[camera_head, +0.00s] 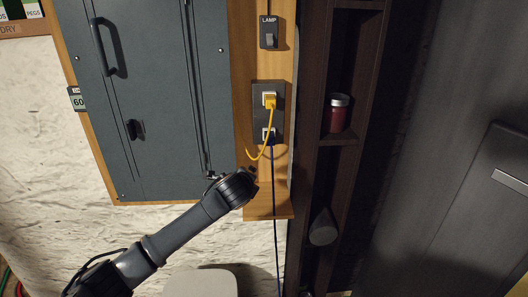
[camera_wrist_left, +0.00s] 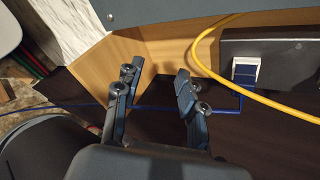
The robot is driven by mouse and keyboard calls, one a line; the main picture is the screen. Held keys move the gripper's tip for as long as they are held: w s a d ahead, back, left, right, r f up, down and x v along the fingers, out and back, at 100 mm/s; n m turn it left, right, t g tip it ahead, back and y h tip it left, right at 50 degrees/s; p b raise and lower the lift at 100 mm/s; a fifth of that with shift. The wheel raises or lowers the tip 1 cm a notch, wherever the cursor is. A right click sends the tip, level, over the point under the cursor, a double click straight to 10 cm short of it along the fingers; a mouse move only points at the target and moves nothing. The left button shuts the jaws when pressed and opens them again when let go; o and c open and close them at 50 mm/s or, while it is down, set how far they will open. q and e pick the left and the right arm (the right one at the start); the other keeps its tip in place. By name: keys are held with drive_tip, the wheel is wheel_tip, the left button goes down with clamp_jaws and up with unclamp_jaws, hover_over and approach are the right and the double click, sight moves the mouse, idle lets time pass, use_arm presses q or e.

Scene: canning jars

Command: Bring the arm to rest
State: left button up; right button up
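My left arm (camera_head: 190,225) comes in from the lower left in the head view. Its wrist end is beside the lower part of the wooden post (camera_head: 267,205), below the outlet plate. My left gripper (camera_wrist_left: 157,85) shows in the left wrist view with its two fingers apart and no object gripped between them. A blue cable (camera_wrist_left: 60,106) runs across behind the fingers; whether it touches them I cannot tell. In the head view the fingers are mostly hidden by the wrist. My right gripper is not in view.
The outlet plate (camera_head: 279,90) holds a yellow plug (camera_head: 270,101) with a looping yellow cable (camera_wrist_left: 214,68), and a blue plug (camera_wrist_left: 245,71). A grey cabinet (camera_head: 165,90) is left of the post. A dark shelf (camera_head: 345,143) at right holds a red jar (camera_head: 337,119).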

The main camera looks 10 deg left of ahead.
use_arm(q)
drive_tip(key=s+d+f+n+g+h, duration=0.1)
drive_tip(key=s+d+f+n+g, duration=0.15)
drive_tip(key=s+f+n, duration=0.6)
drive_tip(key=s+d+f+n+g+h, duration=0.1)
drive_tip(key=s+d+f+g, duration=0.15)
drive_tip(key=s+f, duration=0.75)
drive_tip(key=s+a+r+n+g, duration=0.15)
drive_tip(key=s+n, duration=0.25)
drive_tip(key=s, duration=0.5)
drive_tip(key=s+a+f+n+g, duration=0.1)
drive_tip(key=s+a+n, duration=0.2)
drive_tip(key=s, duration=0.7)
drive_tip(key=s+a+r+n+g, duration=0.15)
drive_tip(key=s+n, duration=0.25)
drive_tip(key=s, duration=0.5)
wheel_tip(320, 180, down, 29)
drive_tip(key=s+b, duration=0.2)
drive_tip(key=s+a+f+g+b, duration=0.1)
drive_tip(key=s+a+f+g, duration=0.1)
drive_tip(key=s+f, duration=1.5)
drive_tip(key=shift+a+f+y, duration=0.2)
drive_tip(key=shift+a+y, duration=0.1)
drive_tip(key=shift+a, duration=0.4)
